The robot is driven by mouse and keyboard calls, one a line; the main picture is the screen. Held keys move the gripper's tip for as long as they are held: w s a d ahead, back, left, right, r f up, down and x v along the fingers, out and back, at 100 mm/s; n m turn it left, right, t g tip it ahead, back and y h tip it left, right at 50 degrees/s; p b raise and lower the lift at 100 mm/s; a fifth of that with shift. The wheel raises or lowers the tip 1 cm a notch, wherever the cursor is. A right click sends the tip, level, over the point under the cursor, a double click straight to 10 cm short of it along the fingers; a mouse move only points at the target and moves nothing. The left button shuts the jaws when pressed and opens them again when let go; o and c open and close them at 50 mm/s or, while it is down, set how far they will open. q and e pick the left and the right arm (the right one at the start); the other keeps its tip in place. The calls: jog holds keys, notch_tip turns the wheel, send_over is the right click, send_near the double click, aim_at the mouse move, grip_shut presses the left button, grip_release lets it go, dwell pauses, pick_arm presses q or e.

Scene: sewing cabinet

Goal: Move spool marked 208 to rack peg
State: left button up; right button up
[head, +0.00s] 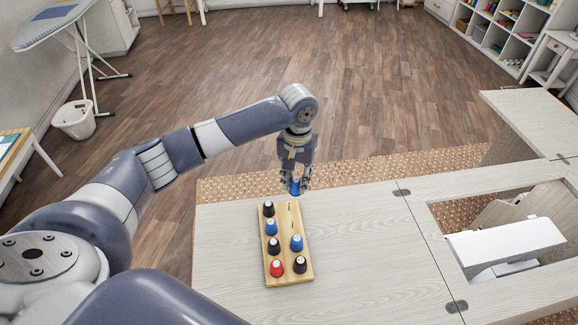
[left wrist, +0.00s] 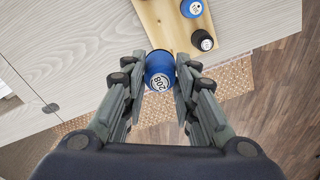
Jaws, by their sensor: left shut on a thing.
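My left gripper (head: 297,186) is shut on a blue spool (head: 295,187) at the far end of the wooden rack. In the left wrist view the spool (left wrist: 159,71) sits between both fingers (left wrist: 160,83) and its label reads 208. The rack (head: 286,226) is a light wooden board on the table, holding several black, blue and red spools in two rows. A bare peg (head: 290,208) shows at the far right of the rack, just below the held spool in the head view. Whether the spool touches the rack cannot be told. My right gripper is not in view.
The pale cabinet top (head: 360,240) is clear right of the rack. A white sewing machine (head: 505,243) sits in the opening at the right. A patterned rug (head: 350,172) lies beyond the far edge. A blue spool (head: 296,242) stands nearby on the rack.

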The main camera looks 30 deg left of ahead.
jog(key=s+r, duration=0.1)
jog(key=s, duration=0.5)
pick_arm(q)
jog(key=a+f+b, duration=0.1)
jog(key=f, duration=0.1)
jog(key=w+a+f+b, duration=0.1)
jog(key=f+b, duration=0.1)
jog(key=f, duration=0.1)
jog(key=a+f+b, duration=0.1)
jog(key=f+b, duration=0.1)
jog(key=shift+w+f, duration=0.25)
jog(key=shift+w, duration=0.1)
jog(key=shift+r, duration=0.2)
jog(key=shift+d+r+p, duration=0.1)
jog(key=shift+p, duration=0.4)
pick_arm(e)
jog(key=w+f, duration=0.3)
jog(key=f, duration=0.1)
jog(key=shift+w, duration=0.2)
